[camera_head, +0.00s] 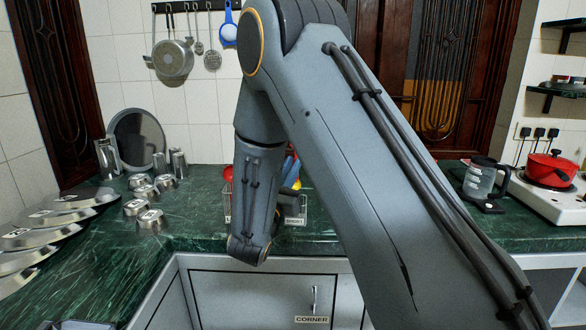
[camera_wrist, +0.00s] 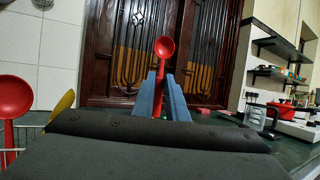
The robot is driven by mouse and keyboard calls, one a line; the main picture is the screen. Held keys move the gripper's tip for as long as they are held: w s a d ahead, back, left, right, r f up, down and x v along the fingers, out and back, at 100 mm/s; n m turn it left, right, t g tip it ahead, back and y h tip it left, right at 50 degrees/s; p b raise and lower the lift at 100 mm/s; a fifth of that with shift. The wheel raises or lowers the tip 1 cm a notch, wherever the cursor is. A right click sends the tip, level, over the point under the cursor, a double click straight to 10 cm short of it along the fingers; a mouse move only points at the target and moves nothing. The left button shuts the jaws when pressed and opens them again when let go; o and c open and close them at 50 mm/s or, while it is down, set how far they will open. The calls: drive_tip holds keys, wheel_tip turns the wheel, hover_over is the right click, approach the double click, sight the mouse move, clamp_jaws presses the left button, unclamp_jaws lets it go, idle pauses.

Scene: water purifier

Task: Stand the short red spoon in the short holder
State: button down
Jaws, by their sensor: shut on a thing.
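A red spoon (camera_wrist: 163,48) stands upright between the fingers of my gripper (camera_wrist: 162,80), bowl up, in the wrist view. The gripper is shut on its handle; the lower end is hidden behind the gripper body. In the head view my arm covers most of the gripper; only its blue fingers (camera_head: 288,171) show. A wire holder labelled SHORT (camera_head: 294,222) stands on the counter, partly behind my arm. Another red spoon (camera_wrist: 12,98) stands in a wire holder (camera_wrist: 28,135) at the left of the wrist view, beside a yellow utensil (camera_wrist: 62,106).
Metal cups (camera_head: 150,219) and a round mirror-like plate (camera_head: 138,140) stand on the green counter to the left. A glass kettle (camera_head: 481,180) and a red pot (camera_head: 551,169) on a white stove stand at the right. The counter between holder and kettle is mostly hidden by my arm.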

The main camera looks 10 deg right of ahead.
drive_tip(key=shift+f, duration=0.1)
wheel_tip(320, 180, down, 8)
drive_tip(key=b, duration=0.5)
drive_tip(key=shift+f, duration=0.2)
idle(0.3)
drive_tip(key=c, duration=1.7)
unclamp_jaws()
drive_tip(key=shift+s+a, duration=0.1)
drive_tip(key=shift+s+a+p, duration=0.3)
drive_tip(key=shift+s+a, duration=0.55)
drive_tip(key=shift+s, duration=0.35)
drive_tip(key=shift+s+a+p, duration=0.35)
drive_tip(key=shift+s+a, duration=0.5)
drive_tip(key=shift+s, duration=0.35)
drive_tip(key=shift+s+a+p, duration=0.3)
drive_tip(key=shift+s+a, duration=0.55)
drive_tip(key=shift+s, duration=0.35)
